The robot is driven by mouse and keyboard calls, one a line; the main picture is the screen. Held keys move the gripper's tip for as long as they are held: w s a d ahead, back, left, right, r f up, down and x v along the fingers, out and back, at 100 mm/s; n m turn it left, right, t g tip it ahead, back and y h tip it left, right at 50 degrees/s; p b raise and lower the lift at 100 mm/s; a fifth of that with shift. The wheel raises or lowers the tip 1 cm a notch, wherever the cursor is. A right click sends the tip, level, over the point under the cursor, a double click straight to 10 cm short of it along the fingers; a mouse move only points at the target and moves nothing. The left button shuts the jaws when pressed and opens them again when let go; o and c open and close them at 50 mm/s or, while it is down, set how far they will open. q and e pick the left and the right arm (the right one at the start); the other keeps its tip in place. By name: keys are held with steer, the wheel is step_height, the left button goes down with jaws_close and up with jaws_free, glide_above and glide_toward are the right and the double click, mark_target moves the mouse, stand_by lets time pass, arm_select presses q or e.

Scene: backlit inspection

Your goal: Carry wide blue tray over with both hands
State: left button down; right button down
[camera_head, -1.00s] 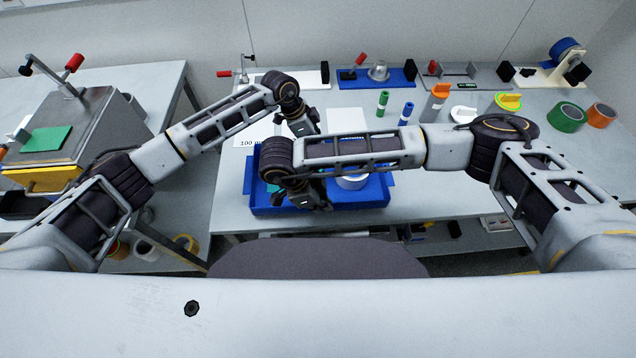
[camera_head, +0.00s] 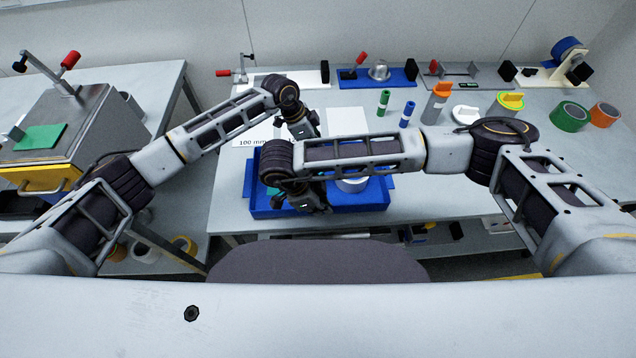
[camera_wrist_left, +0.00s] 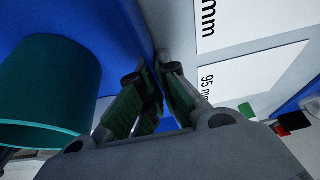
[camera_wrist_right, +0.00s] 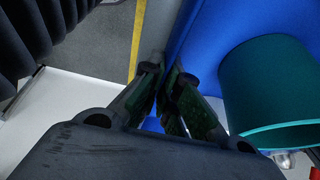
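The wide blue tray (camera_head: 366,201) sits at the front of the middle table. A teal cylinder (camera_wrist_left: 48,92) stands in it, also in the right wrist view (camera_wrist_right: 268,96), and a white-and-blue round piece (camera_head: 351,185) lies toward its right. My left gripper (camera_head: 306,128) is at the tray's far wall; in the left wrist view its fingers (camera_wrist_left: 155,88) are close together on either side of that wall. My right gripper (camera_head: 318,203) is at the near wall, its fingers (camera_wrist_right: 164,84) closed about it. My right forearm hides part of the tray.
White printed sheets (camera_head: 346,120) lie behind the tray. Green (camera_head: 384,102) and blue (camera_head: 407,114) cylinders and an orange-topped piece (camera_head: 437,102) stand to the right. Fixtures line the back edge. The table right of the tray is clear. A separate table (camera_head: 150,90) stands left across a gap.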

arm_select(q)
steer(key=shift+f+b, duration=0.3)
arm_select(e)
steer(key=shift+f, duration=0.3)
arm_select(q)
steer(key=c, duration=1.6)
jaws_free()
steer(key=shift+c, duration=0.2)
arm_select(e)
steer(key=c, duration=1.6)
jaws_free()
steer(key=shift+c, duration=0.2)
arm_select(q)
steer(key=v, duration=1.2)
arm_select(e)
steer(key=v, duration=1.2)
